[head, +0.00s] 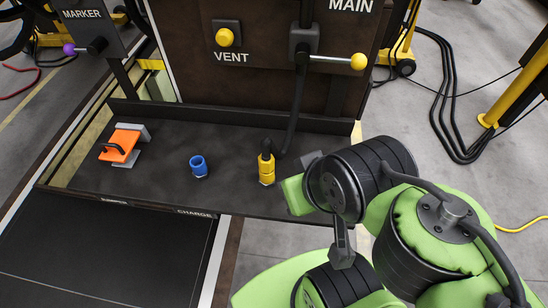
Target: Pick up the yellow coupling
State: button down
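The yellow coupling (266,172) stands upright on the dark shelf (230,190). A black elbow tops it, and a black hose (297,110) runs down from the MAIN panel close to it. My arm (345,180) comes in from the lower right, and its end is just right of the coupling, with a gap between them. My gripper's fingers cannot be made out behind the arm's links. Nothing is seen touching the coupling.
A blue fitting (198,167) stands left of the coupling, and an orange clamp-like piece (120,145) lies farther left. Behind rises a brown panel (255,80) with a yellow VENT knob (225,37) and a yellow-tipped MAIN lever (358,62). The shelf between the fittings is clear.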

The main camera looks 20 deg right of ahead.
aim_at(266, 160)
jog(key=i+j, duration=0.1)
jog(key=j, duration=0.35)
jog(key=i+j, duration=0.15)
jog(key=j, duration=0.3)
jog(key=i+j, duration=0.1)
jog(key=j, duration=0.35)
